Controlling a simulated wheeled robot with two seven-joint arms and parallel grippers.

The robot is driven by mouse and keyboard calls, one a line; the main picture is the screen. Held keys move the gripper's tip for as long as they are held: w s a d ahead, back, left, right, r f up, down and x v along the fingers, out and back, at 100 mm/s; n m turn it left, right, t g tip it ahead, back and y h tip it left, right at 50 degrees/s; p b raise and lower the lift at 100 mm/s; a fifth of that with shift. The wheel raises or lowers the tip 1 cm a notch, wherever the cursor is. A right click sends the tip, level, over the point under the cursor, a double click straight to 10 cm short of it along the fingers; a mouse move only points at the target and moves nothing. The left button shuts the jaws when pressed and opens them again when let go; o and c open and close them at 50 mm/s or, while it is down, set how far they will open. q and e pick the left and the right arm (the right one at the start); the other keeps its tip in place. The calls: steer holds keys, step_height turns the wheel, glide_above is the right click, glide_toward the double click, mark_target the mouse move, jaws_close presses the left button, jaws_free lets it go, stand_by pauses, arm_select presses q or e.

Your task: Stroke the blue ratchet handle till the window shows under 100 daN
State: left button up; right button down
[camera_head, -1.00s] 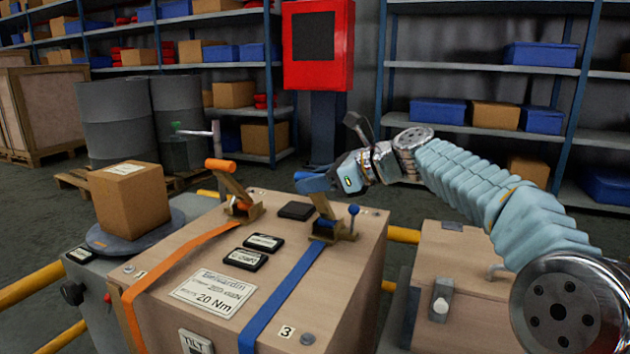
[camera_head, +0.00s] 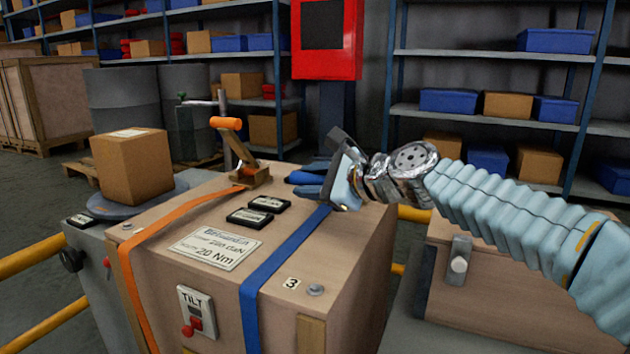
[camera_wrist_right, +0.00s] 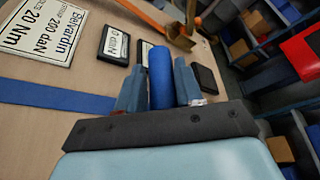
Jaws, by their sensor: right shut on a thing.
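My right gripper (camera_head: 308,181) is shut on the blue ratchet handle (camera_wrist_right: 161,75); in the right wrist view the handle stands between its two fingers. In the head view the gripper lies low over the crate top (camera_head: 215,196) and hides most of the blue ratchet. The blue strap (camera_head: 270,290) runs from under the gripper down the crate front. Two black-framed windows (camera_head: 249,217) (camera_head: 268,203) sit left of the strap; their text is too small to read for sure. They also show in the right wrist view (camera_wrist_right: 115,44). My left gripper is not in view.
An orange ratchet handle (camera_head: 226,123) stands up on its orange strap (camera_head: 133,275) to the left. A carton (camera_head: 133,170) rests on a round plate at the far left. A TILT plate (camera_head: 195,312) is on the crate front. A wooden box (camera_head: 510,270) stands right, below my arm.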

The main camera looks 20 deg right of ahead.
step_height(320, 180, down, 3)
steer(key=shift+s+a+r+b, duration=0.15)
steer(key=shift+r+b, duration=0.05)
steer(key=shift+b, duration=0.4)
steer(key=shift+a+f+b, duration=0.1)
steer(key=shift+f+b, duration=0.2)
steer(key=shift+f, duration=0.5)
steer(key=c, duration=0.8)
jaws_free()
steer(key=shift+s, duration=0.1)
steer(key=shift+c, duration=0.2)
